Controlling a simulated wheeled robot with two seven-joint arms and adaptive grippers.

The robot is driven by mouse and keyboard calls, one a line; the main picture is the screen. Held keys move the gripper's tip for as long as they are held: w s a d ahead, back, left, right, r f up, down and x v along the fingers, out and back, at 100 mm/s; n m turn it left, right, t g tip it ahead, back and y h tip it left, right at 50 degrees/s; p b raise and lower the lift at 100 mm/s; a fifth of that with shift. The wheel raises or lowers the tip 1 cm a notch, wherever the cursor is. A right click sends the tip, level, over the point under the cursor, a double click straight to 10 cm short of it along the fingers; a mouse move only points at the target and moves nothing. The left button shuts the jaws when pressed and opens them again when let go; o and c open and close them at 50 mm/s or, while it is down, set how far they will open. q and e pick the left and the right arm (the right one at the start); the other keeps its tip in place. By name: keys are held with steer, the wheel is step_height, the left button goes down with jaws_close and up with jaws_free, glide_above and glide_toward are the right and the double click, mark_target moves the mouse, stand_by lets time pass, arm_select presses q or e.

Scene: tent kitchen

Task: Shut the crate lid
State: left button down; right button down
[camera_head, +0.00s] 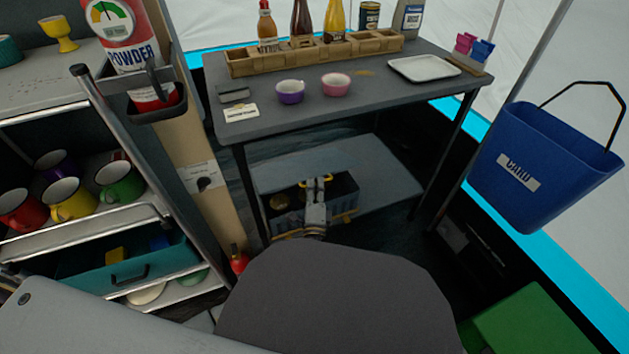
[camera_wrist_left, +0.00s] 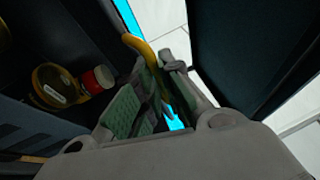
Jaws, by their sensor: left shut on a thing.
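The crate (camera_head: 343,196) is a dark blue-grey box low under the table. It is open at the top, and a round yellow-rimmed jar (camera_head: 281,201) shows inside. My left gripper (camera_head: 317,188) is over the crate, shut on a yellow handle (camera_head: 319,179). The curved yellow handle (camera_wrist_left: 141,47) passes between its green pads in the wrist view. I cannot clearly make out the lid. My right gripper is not in view.
A grey table (camera_head: 290,110) with bowls, bottles and a tray stands above the crate. Its legs flank the space. A mug shelf (camera_head: 85,240) is at the left. A blue bin (camera_head: 545,160) hangs at the right, with a green box (camera_head: 535,320) below.

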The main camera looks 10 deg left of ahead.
arm_select(q)
step_height(320, 180, down, 9)
steer(key=s+m+t, duration=0.1)
steer(key=t, duration=0.1)
steer(key=shift+s+d, duration=0.15)
steer(key=shift+d, duration=0.05)
stand_by(0.5)
stand_by(0.4)
steer(key=c, duration=1.8)
jaws_free()
steer(key=shift+f, duration=0.1)
steer(key=shift+c, duration=0.2)
steer(key=shift+s+d, duration=0.15)
steer(key=shift+d, duration=0.05)
